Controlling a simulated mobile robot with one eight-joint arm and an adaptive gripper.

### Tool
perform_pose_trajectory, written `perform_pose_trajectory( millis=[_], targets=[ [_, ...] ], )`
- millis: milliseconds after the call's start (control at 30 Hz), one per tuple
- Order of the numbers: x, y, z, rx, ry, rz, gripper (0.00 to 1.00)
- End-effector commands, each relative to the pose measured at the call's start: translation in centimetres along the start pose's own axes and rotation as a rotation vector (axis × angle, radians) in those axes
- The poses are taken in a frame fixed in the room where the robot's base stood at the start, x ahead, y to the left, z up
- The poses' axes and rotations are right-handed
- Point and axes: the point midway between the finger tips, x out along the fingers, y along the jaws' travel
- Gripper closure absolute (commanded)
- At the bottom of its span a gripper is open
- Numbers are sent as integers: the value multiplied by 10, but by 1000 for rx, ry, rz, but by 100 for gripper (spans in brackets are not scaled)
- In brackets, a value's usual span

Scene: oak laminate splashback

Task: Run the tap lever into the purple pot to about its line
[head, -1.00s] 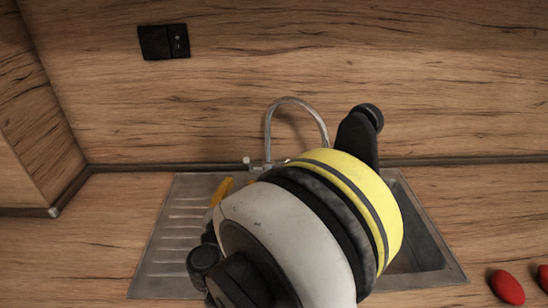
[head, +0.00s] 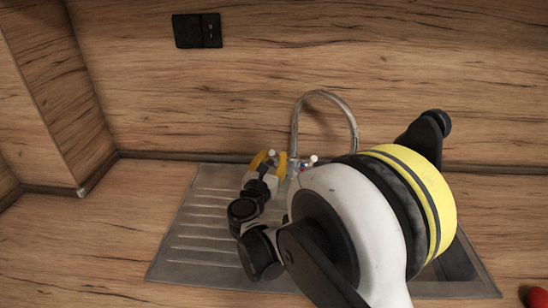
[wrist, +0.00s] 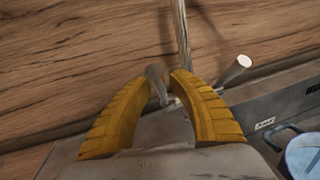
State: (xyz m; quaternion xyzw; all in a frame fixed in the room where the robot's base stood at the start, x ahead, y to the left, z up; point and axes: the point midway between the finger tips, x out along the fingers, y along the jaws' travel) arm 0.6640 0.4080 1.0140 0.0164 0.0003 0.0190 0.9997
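The chrome tap (head: 325,96) arches over the sink in the head view. Its right lever (head: 312,160) shows beside my gripper (head: 270,158). In the wrist view, my gripper (wrist: 162,80) has its yellow fingers apart, with one lever (wrist: 156,84) seen in the gap near the left fingertip. I cannot tell whether they touch. The other lever (wrist: 236,70), pale-ended, stands right of the fingers. A round pale-blue thing with a dark-blue handle (wrist: 305,155) is cut off at lower right; I cannot tell whether it is the purple pot. My arm hides much of the basin in the head view.
The ribbed drainer (head: 205,235) is clear left of my arm. The basin edge (head: 465,265) shows at right. A red object (head: 538,297) lies at the lower right corner. A black socket (head: 197,30) is on the wooden wall behind. The counter at left is clear.

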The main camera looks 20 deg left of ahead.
Motion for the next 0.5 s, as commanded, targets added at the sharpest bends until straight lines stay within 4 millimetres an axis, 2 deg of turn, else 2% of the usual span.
perform_pose_trajectory(
  millis=[33,67,367,500],
  targets=[
    [0,0,0,0,0,0,93],
    [0,0,0,0,0,0,100],
    [0,0,1,-1,2,0,100],
    [5,0,9,-11,63,-5,100]
  ],
)
